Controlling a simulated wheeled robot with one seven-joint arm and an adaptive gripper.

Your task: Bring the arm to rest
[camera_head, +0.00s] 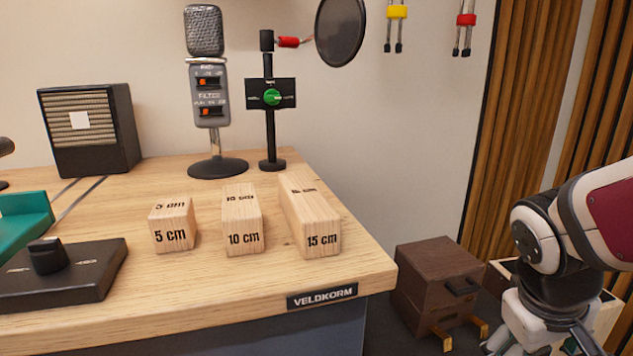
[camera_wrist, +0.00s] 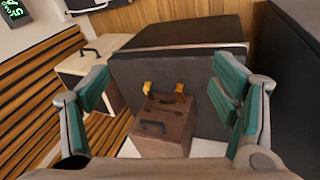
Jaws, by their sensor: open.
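My arm is at the right of the head view, bent downward beside the desk. My gripper (camera_wrist: 160,90) is open, with its teal-padded fingers wide apart and nothing held between them. In the head view the gripper (camera_head: 540,340) is low at the right and partly cut off by the bottom edge. In the wrist view a brown box (camera_wrist: 165,125) with a dark handle and brass-coloured parts shows beyond the fingers, in the gap between them. I cannot tell its exact distance from the gripper.
The wooden desk (camera_head: 330,280) fills the left, holding blocks marked 5 cm (camera_head: 173,226), 10 cm (camera_head: 242,222) and 15 cm (camera_head: 315,222). The brown box (camera_head: 440,280) stands right of the desk, near my arm. A pale case (camera_wrist: 90,70) and slatted panels (camera_head: 520,120) are also close by.

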